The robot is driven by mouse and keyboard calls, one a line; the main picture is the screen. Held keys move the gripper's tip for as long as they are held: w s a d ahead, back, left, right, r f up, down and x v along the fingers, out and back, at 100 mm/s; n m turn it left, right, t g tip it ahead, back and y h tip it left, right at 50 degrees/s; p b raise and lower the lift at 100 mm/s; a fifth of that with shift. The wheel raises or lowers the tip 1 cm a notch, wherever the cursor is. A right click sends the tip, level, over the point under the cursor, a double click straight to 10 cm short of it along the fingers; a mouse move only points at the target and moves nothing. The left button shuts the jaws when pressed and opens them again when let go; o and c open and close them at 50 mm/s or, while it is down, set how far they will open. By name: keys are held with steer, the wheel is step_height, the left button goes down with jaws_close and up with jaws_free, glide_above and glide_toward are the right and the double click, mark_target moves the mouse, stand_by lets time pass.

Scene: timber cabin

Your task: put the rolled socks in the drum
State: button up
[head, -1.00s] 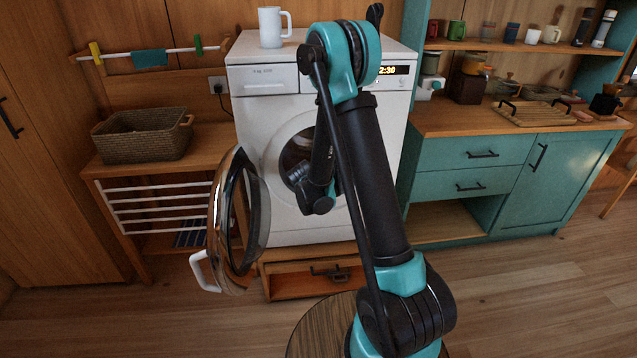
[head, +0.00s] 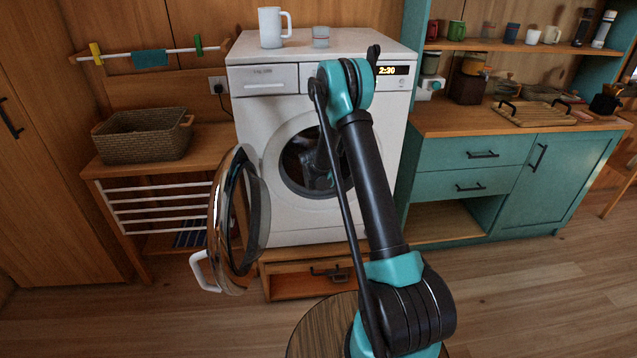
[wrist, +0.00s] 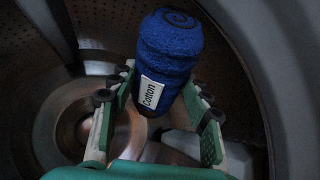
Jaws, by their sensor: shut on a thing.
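The rolled socks (wrist: 172,42) are a blue roll with a white "Cotton" label, seen in the wrist view. My gripper (wrist: 160,98) is shut on them, with one green finger on each side of the roll. Around them is the inside of the drum (wrist: 35,80), with perforated metal walls. In the head view the drum opening (head: 291,165) is at the front of the white washing machine (head: 285,218). My arm reaches into that opening, and the gripper and socks are hidden there. The round door (head: 229,270) stands open to the left.
A white mug (head: 270,28) and a small clear cup (head: 321,38) stand on the machine. A wicker basket (head: 145,140) sits on the wooden bench at left. A low drawer (head: 300,284) is below the machine. Teal cabinets (head: 560,180) stand at right.

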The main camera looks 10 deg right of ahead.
steer(key=f, duration=0.1)
steer(key=w+f, duration=0.1)
steer(key=f, duration=0.3)
steer(key=shift+w+d+f, duration=0.15)
steer(key=shift+w, duration=0.1)
steer(key=shift+w+g, duration=0.2)
steer(key=shift+g, duration=0.2)
steer(key=shift+d+g, duration=0.1)
steer(key=shift+g, duration=0.2)
steer(key=shift+w+g+y, duration=0.2)
steer(key=shift+g+y, duration=0.2)
steer(key=shift+g, duration=0.7)
steer(key=shift+f, duration=0.65)
steer(key=shift+f, duration=0.15)
steer(key=o, duration=1.2)
